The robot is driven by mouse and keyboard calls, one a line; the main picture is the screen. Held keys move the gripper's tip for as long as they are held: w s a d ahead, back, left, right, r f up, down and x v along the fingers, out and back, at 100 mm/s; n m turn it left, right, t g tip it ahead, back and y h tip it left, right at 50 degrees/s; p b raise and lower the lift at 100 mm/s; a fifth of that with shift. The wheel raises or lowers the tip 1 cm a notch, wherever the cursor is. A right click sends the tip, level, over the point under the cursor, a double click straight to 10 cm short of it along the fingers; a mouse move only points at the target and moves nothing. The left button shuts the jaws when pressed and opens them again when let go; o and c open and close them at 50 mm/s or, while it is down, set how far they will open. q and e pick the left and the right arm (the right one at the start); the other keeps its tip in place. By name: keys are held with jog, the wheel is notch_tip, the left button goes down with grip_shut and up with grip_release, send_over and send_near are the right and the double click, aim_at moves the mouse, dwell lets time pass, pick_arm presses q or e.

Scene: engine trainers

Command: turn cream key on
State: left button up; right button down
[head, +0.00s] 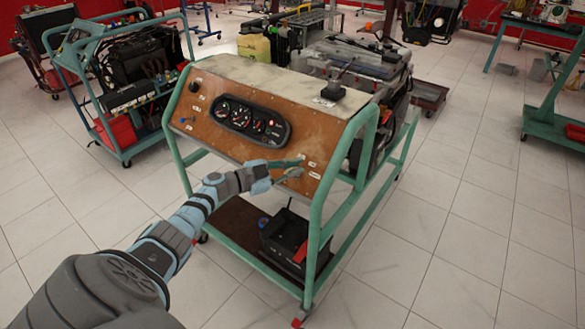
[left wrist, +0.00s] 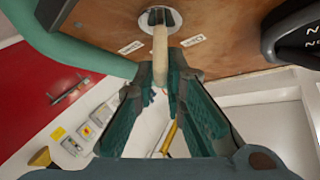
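The cream key (left wrist: 160,50) sticks out from a round white mount on the brown panel in the left wrist view. My left gripper (left wrist: 161,75) has one finger on each side of the key's outer end, with hardly any gap showing, and looks closed on it. In the head view my left gripper (head: 301,166) reaches the lower right part of the brown instrument panel (head: 215,137). The key is too small and covered to make out there. My right gripper is not in view.
The panel sits on a green-framed engine trainer (head: 336,190) with a gauge cluster (head: 250,122) to the left. A black battery (head: 287,238) stands on its lower shelf. Another trainer cart (head: 130,85) is at the left. The tiled floor in front is clear.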

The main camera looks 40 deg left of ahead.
pick_arm(q)
jog(key=shift+o, duration=1.1)
jog(key=v, duration=1.2)
